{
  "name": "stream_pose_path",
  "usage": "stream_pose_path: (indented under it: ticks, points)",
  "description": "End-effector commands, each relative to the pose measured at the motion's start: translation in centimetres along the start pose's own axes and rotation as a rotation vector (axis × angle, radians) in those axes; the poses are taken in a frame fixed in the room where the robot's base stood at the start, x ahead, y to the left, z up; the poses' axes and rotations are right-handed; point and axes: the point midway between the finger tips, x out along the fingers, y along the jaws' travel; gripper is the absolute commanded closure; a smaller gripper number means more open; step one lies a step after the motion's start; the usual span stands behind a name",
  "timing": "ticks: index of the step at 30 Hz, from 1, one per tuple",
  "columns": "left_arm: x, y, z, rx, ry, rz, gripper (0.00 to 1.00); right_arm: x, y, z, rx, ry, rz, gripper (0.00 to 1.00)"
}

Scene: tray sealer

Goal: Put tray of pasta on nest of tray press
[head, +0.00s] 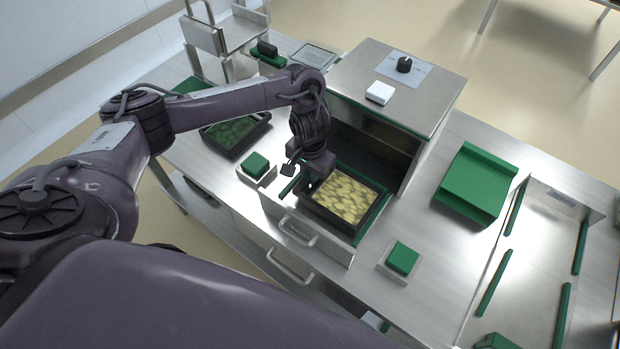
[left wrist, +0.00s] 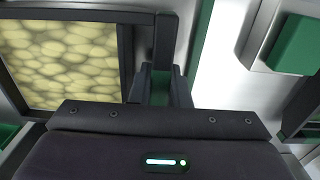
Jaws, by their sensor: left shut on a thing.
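The tray of pasta (head: 325,217) is a black rectangular tray with yellowish contents. It is over the green-edged nest (head: 366,226) in front of the tray press (head: 410,88); I cannot tell whether it is fully seated. My left gripper (head: 307,184) is at the tray's left side, shut on its edge. In the left wrist view, my gripper's fingers (left wrist: 160,82) close at the tray's dark rim (left wrist: 126,55), with a green nest edge (left wrist: 201,35) close by. The tray's far side in that view is cut off. My right gripper is not in view.
Green buttons on pale boxes (head: 256,163) (head: 403,257) flank the nest. A green block (head: 475,183) lies on the counter at right. The press opening is directly behind the nest.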

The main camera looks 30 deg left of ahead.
Motion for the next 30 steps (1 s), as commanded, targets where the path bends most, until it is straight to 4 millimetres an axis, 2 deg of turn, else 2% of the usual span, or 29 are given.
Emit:
stream_pose_path:
  ticks: [2, 12, 13, 18, 26, 30]
  points:
    - [1.0, 0.0, 0.0, -0.002, 0.000, 0.001, 1.00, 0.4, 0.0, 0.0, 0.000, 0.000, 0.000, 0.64]
    - [1.1, 0.0, -0.1, -0.002, 0.002, 0.000, 1.00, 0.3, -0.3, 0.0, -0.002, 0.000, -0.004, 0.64]
    - [1.1, 0.0, 0.0, -0.001, 0.002, 0.000, 0.81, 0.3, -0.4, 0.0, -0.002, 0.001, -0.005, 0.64]
    - [1.1, 0.0, 0.0, -0.001, 0.002, 0.000, 0.62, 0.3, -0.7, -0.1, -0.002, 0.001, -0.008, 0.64]
    - [0.8, 0.0, -0.1, -0.001, 0.002, 0.000, 0.62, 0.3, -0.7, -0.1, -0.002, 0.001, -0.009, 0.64]
    - [-1.1, 0.0, -0.2, 0.002, 0.005, 0.000, 0.62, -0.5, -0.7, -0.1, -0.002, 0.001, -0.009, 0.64]
